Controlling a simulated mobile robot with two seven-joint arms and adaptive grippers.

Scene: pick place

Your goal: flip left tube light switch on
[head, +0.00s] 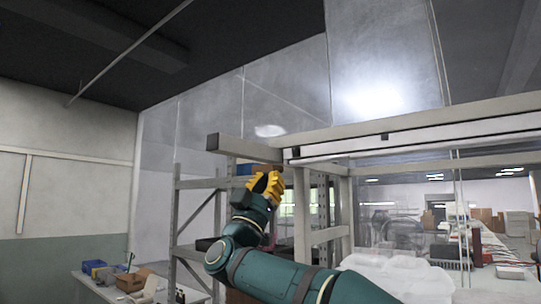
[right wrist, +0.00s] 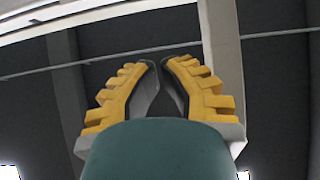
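A long white tube light fixture (head: 430,138) runs along the underside of an upper beam at the right in the head view. A small dark piece (head: 295,152) sits at its left end; I cannot tell whether it is the switch or how it is set. My right gripper (head: 268,180), with yellow fingers, is raised just below and left of that end. In the right wrist view, the fingertips (right wrist: 159,62) are close together with nothing held between them. My left gripper is not in view.
A table (head: 95,283) with boxes stands at the lower left. Free air lies left of the gripper.

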